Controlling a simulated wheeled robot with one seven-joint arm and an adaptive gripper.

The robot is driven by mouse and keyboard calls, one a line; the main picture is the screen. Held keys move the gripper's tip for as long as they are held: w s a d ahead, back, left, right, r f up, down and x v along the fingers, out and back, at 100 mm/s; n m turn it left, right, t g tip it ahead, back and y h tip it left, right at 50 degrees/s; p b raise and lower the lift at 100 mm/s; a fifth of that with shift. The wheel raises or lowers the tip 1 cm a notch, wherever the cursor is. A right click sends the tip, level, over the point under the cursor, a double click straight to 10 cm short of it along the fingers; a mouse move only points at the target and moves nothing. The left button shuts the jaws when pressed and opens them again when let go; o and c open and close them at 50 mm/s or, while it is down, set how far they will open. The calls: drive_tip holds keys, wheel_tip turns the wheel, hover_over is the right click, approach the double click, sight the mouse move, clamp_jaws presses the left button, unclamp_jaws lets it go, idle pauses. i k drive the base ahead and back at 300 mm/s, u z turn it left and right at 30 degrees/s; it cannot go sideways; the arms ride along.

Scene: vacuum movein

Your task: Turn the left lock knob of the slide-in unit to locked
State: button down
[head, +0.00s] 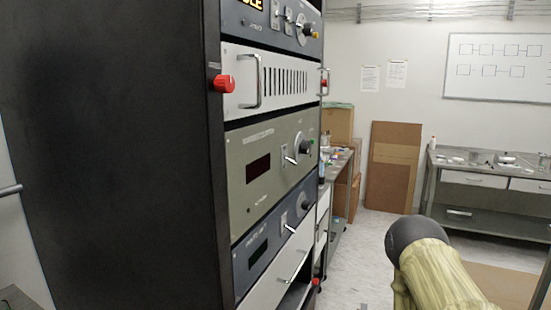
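The slide-in unit (240,98) is a pale panel with vertical vent slots in the black rack on the left. It has a handle (251,81) near its left end and another near its right end. The red left lock knob (223,84) sits at the unit's left edge by the rack's front post. A second red knob (324,83) is at the right edge, seen at a steep angle. I cannot tell from this view whether the left knob is turned to locked. My gripper is not in this view.
A grey-blue unit (262,27) is above the slide-in unit, and an olive unit (268,172) is below it. The rack's black side panel (110,150) fills the left. A dark-capped, ribbed yellowish shape (440,270) is at lower right. Floor between rack and far bench looks open.

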sight(224, 84)
drive_tip(key=z, duration=0.7)
drive_tip(key=k, duration=1.1)
drive_tip(key=u, duration=0.6)
